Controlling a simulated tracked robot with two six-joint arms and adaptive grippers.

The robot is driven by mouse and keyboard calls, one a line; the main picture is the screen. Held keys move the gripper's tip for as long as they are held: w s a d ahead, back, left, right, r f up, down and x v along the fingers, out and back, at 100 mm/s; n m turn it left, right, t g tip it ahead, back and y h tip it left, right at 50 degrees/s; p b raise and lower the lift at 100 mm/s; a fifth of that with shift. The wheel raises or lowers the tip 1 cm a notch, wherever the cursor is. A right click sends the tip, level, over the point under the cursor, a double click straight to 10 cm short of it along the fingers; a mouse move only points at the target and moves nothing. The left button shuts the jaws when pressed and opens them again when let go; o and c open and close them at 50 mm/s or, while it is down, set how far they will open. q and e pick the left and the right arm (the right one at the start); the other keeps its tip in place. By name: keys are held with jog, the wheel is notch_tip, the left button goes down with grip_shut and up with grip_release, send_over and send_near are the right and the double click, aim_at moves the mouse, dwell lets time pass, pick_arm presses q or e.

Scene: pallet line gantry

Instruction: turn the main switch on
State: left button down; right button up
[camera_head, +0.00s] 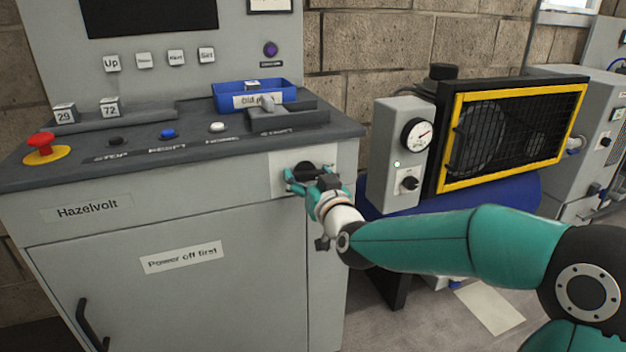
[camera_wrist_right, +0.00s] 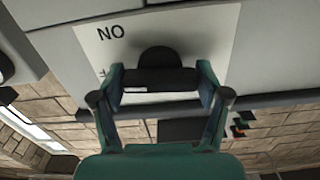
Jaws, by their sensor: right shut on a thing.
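The main switch is a black rotary knob (camera_head: 306,168) on a pale plate (camera_head: 284,183) at the upper right of the grey cabinet front. My right gripper (camera_head: 311,178) is at the knob, its teal fingers on either side of it. In the right wrist view the gripper (camera_wrist_right: 160,86) is shut on the black handle (camera_wrist_right: 158,79), one finger at each end. The plate (camera_wrist_right: 200,35) there bears letters that read "NO" as seen; other marks are partly hidden. My left gripper is not in view.
The grey console (camera_head: 150,140) carries a red mushroom button (camera_head: 41,141), small buttons and a blue tray (camera_head: 254,97). A compressor with a yellow-framed guard (camera_head: 446,140) and gauge box (camera_head: 398,150) stands close on the right, beside my right arm.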

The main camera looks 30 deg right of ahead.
jog(key=m+b, duration=0.5)
jog(key=shift+d+f, duration=0.15)
jog(key=m+b, duration=0.2)
jog(key=m, duration=0.1)
jog(key=shift+m+b, duration=0.3)
jog(key=shift+b, duration=0.05)
jog(key=m+b, duration=0.2)
jog(key=m, duration=0.2)
jog(key=shift+b, duration=0.4)
jog(key=shift+d+m+b, duration=0.1)
jog(key=shift+m+b, duration=0.75)
jog(key=shift+m, duration=1.35)
jog(key=o, duration=1.1)
jog(key=shift+o, duration=0.3)
jog(key=shift+s, duration=0.1)
